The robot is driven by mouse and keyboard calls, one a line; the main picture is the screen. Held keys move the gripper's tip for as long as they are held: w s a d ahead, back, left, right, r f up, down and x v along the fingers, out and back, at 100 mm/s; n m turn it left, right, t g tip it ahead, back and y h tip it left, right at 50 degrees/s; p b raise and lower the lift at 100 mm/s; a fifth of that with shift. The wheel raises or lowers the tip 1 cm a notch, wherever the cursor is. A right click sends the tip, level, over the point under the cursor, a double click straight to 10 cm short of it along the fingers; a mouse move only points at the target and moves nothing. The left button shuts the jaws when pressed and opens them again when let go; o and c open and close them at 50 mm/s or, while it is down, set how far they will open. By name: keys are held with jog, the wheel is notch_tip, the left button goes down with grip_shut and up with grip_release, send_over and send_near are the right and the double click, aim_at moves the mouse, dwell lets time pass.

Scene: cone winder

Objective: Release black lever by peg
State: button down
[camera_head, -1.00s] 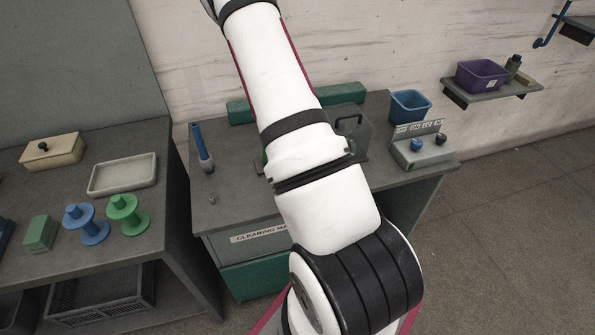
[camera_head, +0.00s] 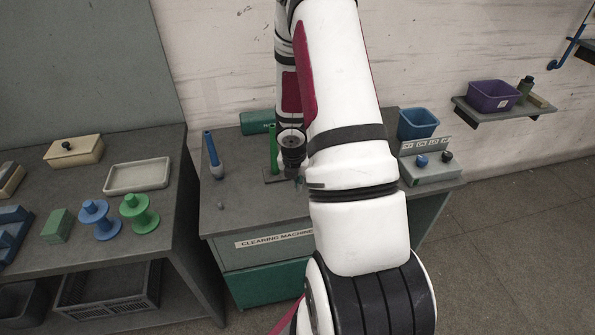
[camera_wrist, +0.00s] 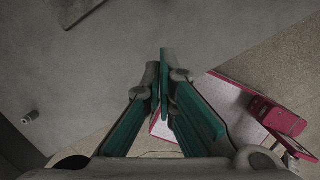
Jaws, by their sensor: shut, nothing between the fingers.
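A small black knob (camera_head: 447,157), possibly the black lever, stands on the right of a pale control box (camera_head: 432,172) at the bench's right end. A blue knob (camera_head: 421,161) is beside it. A blue peg (camera_head: 213,157) stands upright at the bench's left, and a green peg (camera_head: 273,148) stands near the middle. My gripper (camera_head: 296,180) points down just right of the green peg, well left of the box. In the wrist view my gripper (camera_wrist: 160,68) is shut and empty above grey bench top. My arm hides part of the bench between gripper and box.
A blue bin (camera_head: 417,124) stands behind the control box. A small grey stub (camera_head: 220,206) is on the bench's front left. A side table with green and blue spools (camera_head: 139,213) stands at left. The bench's front left is mostly clear.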

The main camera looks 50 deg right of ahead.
jog(key=p+v, duration=0.1)
jog(key=v, duration=0.4)
jog(key=shift+r, duration=0.25)
dwell(0.3)
jog(key=a+r+m+t+h, duration=0.1)
jog(key=a+r+m, duration=0.45)
jog(key=r, duration=0.65)
jog(key=a+r+m+t+h, duration=0.1)
jog(key=a+r+m, duration=0.4)
jog(key=r, duration=0.6)
jog(key=s+a+r+m+t+y, duration=0.1)
jog(key=s+a+r+m+y, duration=0.1)
jog(key=s+a+r+m, duration=0.3)
jog(key=s+a+r+m+t+y, duration=0.1)
jog(key=s+a+r+m, duration=0.4)
jog(key=a, duration=0.7)
jog(key=s+m+y, duration=0.1)
jog(key=s+m, duration=0.1)
jog(key=s, duration=0.1)
jog(key=shift+s+a+r+t, duration=0.25)
jog(key=shift+a+r+t, duration=0.05)
jog(key=shift+a+r, duration=0.1)
